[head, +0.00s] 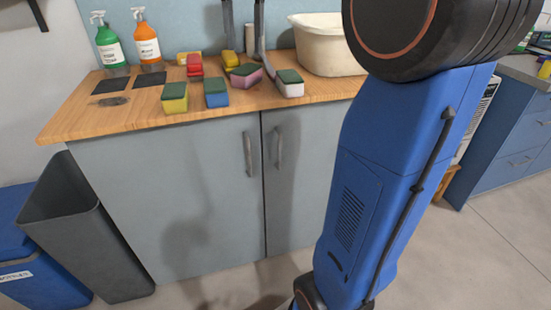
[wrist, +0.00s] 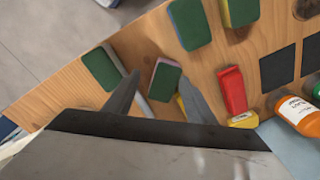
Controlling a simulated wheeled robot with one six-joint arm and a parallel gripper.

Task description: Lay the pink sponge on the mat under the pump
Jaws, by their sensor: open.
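The pink sponge (head: 246,77) with a green top lies on the wooden counter among other sponges. It also shows in the wrist view (wrist: 165,80), between my fingers. My gripper (head: 247,62) is open, its fingers spread to either side of the pink sponge; I cannot tell whether they touch it. One dark mat (head: 112,85) lies in front of the green bottle (head: 108,45). Another dark mat (head: 150,79) lies in front of the orange bottle (head: 146,45). Both bottles have white dispenser tops. Both mats look bare.
A white sponge (head: 290,84) lies close to the pink one's right. Blue (head: 216,94), yellow (head: 174,99) and rear yellow (head: 230,60) sponges and a red item (head: 194,66) lie to its left. A cream basin (head: 327,45) stands at the right. A dark round patch (head: 108,101) marks the counter.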

